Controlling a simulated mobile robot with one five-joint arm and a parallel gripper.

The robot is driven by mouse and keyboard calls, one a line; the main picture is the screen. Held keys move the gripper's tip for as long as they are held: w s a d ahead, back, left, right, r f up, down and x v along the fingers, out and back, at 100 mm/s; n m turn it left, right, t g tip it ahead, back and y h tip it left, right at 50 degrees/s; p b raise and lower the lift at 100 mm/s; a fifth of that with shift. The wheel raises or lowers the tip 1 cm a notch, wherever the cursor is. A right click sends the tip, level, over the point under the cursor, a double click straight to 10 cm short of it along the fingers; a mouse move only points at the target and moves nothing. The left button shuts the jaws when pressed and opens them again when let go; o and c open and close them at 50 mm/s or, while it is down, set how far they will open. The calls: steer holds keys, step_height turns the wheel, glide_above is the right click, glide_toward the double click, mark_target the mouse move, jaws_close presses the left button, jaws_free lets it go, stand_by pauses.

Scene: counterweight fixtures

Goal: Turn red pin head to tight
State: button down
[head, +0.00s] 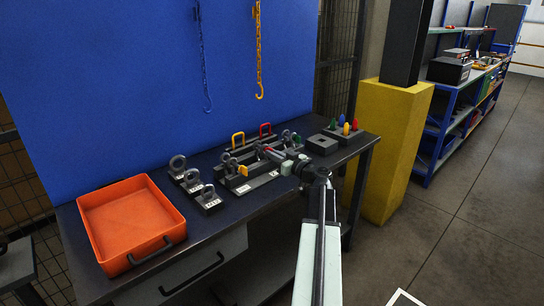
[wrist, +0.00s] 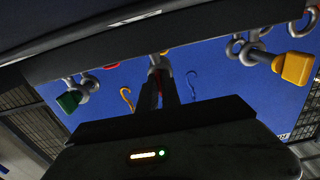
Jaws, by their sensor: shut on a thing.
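My gripper (head: 264,150) reaches left over the workbench to the row of shackles. In the wrist view my gripper (wrist: 161,88) has its two fingers closed around a red pin head (wrist: 160,101), of which only a sliver shows between them. A grey shackle (wrist: 159,64) stands just beyond the fingertips. Its pin and any gap at the head are hidden, so I cannot tell how tight it is. A shackle with a green pin head (wrist: 68,102) is to the left, and one with a yellow pin head (wrist: 292,67) to the right.
An orange tray (head: 130,222) sits at the bench's left end. Several small stands with grey rings (head: 178,163) lie between. A block with coloured pegs (head: 346,129) is at the right end. Blue and yellow chain hooks (head: 259,92) hang on the blue panel.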

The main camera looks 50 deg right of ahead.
steer(key=m, duration=0.4)
steer(key=shift+d+m, duration=0.15)
steer(key=shift+m, duration=0.25)
steer(key=m, duration=0.4)
steer(key=shift+m, duration=0.3)
steer(key=m, duration=0.4)
steer(key=shift+r, duration=0.1)
steer(key=m, duration=0.9)
steer(key=shift+m, duration=0.3)
steer(key=m, duration=0.4)
steer(key=shift+r, duration=0.1)
steer(key=m, duration=0.5)
steer(key=shift+m, duration=1.9)
